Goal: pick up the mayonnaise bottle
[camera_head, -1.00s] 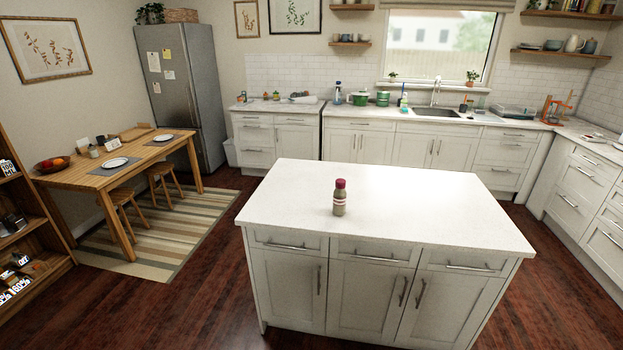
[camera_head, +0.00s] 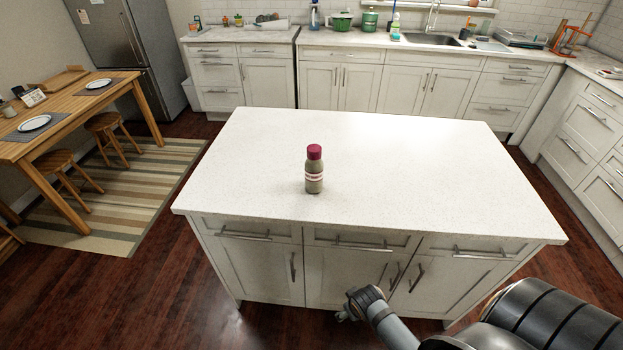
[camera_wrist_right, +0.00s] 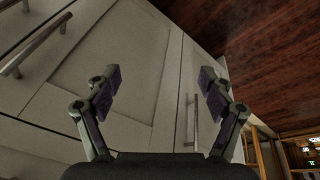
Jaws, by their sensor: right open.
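The mayonnaise bottle (camera_head: 314,170) stands upright on the white island counter (camera_head: 420,160), left of its middle and towards the front edge. My right gripper (camera_head: 348,306) is low in front of the island's cabinet doors, below the counter top and apart from the bottle. In the right wrist view its two fingers (camera_wrist_right: 160,85) are spread with nothing between them. The bottle does not show in that view. My left gripper is not in view.
The island's drawer handles (camera_head: 358,246) and door handles stick out near my right arm. The counter around the bottle is bare. A wooden table (camera_head: 70,110) with plates and stools stands at the left. Sink counters line the back and right.

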